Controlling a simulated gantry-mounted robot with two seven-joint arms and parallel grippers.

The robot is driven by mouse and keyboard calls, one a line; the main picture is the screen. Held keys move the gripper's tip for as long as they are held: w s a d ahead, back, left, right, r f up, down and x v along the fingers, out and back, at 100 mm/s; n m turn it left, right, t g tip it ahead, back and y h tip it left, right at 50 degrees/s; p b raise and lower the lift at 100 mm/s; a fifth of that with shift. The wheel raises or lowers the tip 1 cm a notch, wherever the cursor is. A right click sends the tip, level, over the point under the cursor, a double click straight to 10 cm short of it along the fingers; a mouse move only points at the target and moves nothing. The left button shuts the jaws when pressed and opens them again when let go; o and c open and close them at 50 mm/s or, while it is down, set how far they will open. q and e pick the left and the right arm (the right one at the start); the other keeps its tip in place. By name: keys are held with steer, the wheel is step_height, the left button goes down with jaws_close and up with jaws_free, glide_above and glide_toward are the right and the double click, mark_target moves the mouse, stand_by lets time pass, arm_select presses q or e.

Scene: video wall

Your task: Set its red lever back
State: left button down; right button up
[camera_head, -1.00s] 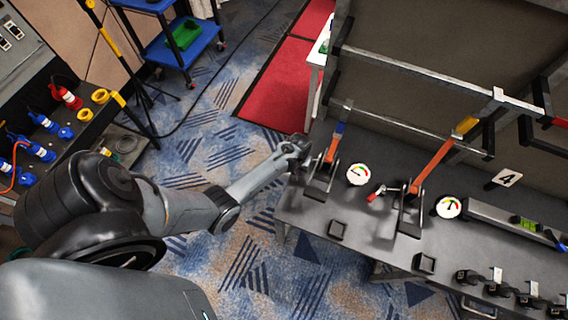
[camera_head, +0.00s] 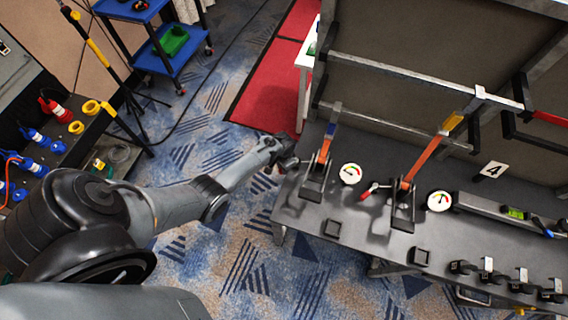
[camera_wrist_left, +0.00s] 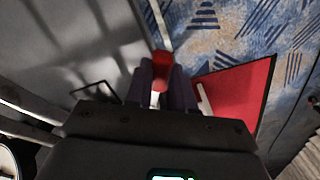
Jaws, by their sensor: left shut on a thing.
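My left gripper (camera_head: 287,158) is at the left edge of the dark bench, beside the clamp stand with the orange, blue-tipped lever (camera_head: 325,148). In the left wrist view its fingers (camera_wrist_left: 161,88) are shut on a red handle (camera_wrist_left: 160,66). The gripper hides this red handle in the head view. Another small red-handled lever (camera_head: 367,191) lies between the two white gauges, left of a second stand with an orange, yellow-tipped lever (camera_head: 420,160). My right gripper is not in view.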

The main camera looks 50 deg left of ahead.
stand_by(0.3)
arm_select(q)
steer(key=c, duration=1.2)
jaws_free()
steer(key=shift+c, duration=0.2)
steer(key=shift+r, duration=0.4)
step_height(320, 180, up, 10)
steer(key=p, duration=0.2)
steer(key=shift+p, duration=0.35)
